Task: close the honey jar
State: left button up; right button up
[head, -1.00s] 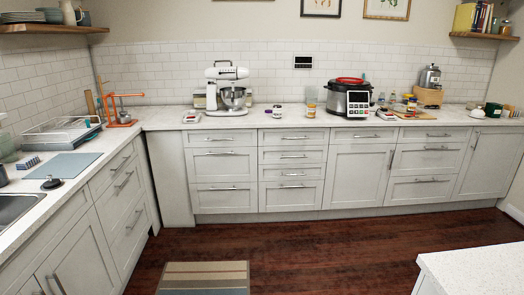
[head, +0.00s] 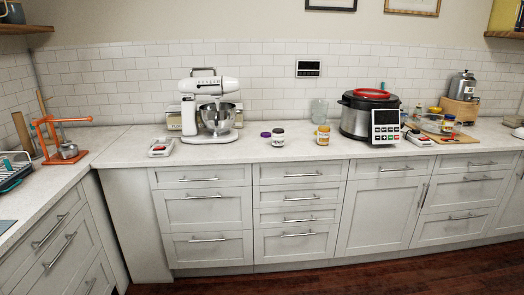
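A small jar with amber-yellow contents (head: 322,135) stands upright on the back counter, left of the multicooker, and looks like the honey jar. I cannot tell whether a lid is on it. A small dark jar with a pale label (head: 278,138) stands to its left. A small purple item (head: 266,134), perhaps a lid, lies beside the dark jar. Neither of my grippers is in view.
A white stand mixer (head: 210,112) stands left and a multicooker with a red top (head: 370,115) stands right. A clear glass (head: 319,110) is behind the amber jar. A board with several small jars (head: 455,137) lies farther right. The counter front (head: 240,152) is clear.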

aim_at(323, 130)
jog(key=i+l, duration=0.2)
jog(key=i, duration=0.2)
jog(key=i+l, duration=0.2)
jog(key=i, duration=0.2)
jog(key=i+l, duration=0.2)
jog(key=i, duration=0.15)
jog(key=i+l+z, duration=0.1)
jog(key=i, duration=0.3)
jog(key=i+l, duration=0.1)
jog(key=l, duration=0.3)
jog(key=i+l, duration=0.15)
jog(key=l, duration=0.3)
jog(key=i+l+u, duration=0.1)
jog(key=l, duration=0.3)
jog(key=i+l, duration=0.1)
jog(key=l, duration=0.35)
jog(key=j+z, duration=0.1)
jog(key=z, duration=1)
